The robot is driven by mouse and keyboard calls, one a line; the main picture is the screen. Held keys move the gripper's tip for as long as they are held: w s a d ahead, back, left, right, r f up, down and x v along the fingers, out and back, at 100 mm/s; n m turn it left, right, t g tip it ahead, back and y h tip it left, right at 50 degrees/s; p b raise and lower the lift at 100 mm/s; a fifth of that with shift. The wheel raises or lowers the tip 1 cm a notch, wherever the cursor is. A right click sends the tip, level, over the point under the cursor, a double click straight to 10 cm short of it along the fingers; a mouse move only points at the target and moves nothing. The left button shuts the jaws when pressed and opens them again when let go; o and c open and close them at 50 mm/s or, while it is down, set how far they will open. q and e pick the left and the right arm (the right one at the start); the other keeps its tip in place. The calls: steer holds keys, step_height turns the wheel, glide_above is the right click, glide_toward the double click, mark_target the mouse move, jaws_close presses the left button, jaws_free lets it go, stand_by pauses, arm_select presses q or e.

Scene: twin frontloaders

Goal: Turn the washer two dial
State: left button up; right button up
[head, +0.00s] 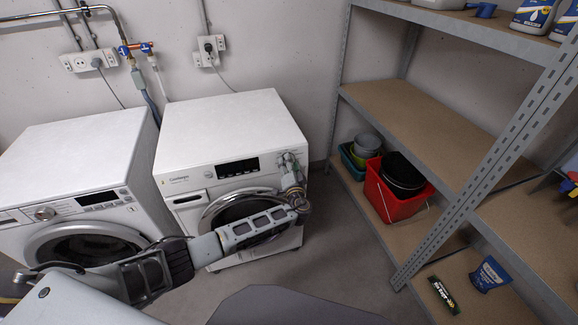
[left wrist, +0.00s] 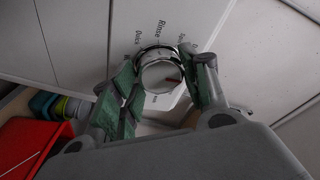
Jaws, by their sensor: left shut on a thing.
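The right-hand washer (head: 228,115) is white, with a dark display (head: 238,168) and a round door under it. My left arm reaches across its front, and my left gripper (head: 290,165) is at the right end of the control panel. In the left wrist view the silver dial (left wrist: 159,72) sits between the green-padded fingers of my left gripper (left wrist: 165,88), which is shut on it. In the head view the gripper hides the dial.
Floor shows between the right-hand washer and the shelves.

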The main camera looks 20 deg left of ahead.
arm_select(q)
steer(key=shift+m, duration=0.6)
arm_select(e)
steer(key=shift+s+d, duration=0.1)
steer(key=shift+s, duration=0.15)
arm_select(q)
steer(key=shift+a+r+m+g+h+p, duration=0.1)
steer(key=shift+m+g+h+p, duration=0.25)
steer(key=shift+m+p, duration=1)
steer(key=shift+r+m+g+h+p, duration=0.15)
steer(key=shift+m+h+p, duration=0.4)
steer(key=shift+m, duration=1.4)
arm_select(e)
steer(key=s+d+r, duration=0.1)
steer(key=s+d, duration=0.1)
steer(key=s, duration=0.3)
steer(key=shift+s+d+r+g, duration=0.15)
steer(key=shift+s+d+g, duration=0.05)
steer(key=shift+s+g, duration=0.15)
arm_select(q)
steer(key=shift+f, duration=0.15)
arm_select(e)
steer(key=shift+a, duration=0.1)
arm_select(q)
steer(key=o, duration=1)
